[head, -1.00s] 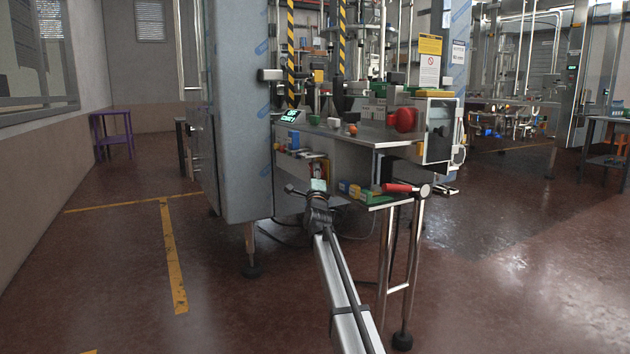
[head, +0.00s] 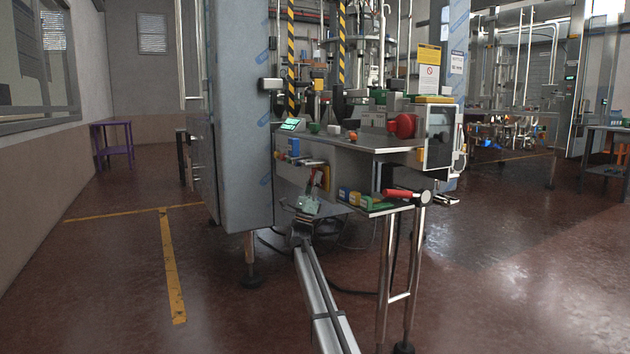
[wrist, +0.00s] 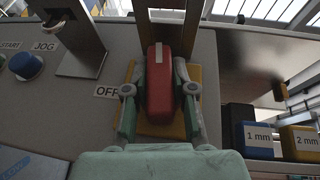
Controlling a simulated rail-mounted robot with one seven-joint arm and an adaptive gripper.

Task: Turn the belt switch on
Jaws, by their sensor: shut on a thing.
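The belt switch (wrist: 159,88) is a red handle with a pale mark, set on a yellow plate (wrist: 190,126) on the grey panel, with an OFF label (wrist: 106,92) at its left. My gripper (wrist: 160,76) has one finger on each side of the red handle and is shut on it. In the head view my gripper (head: 308,204) is at the panel's front below the worktop, with a bit of the red switch (head: 326,178) showing above it. The switch's exact angle is hard to tell; an ON label is not visible.
Blue 1 mm (wrist: 258,138) and yellow 2 mm (wrist: 301,142) blocks stand close on the right.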

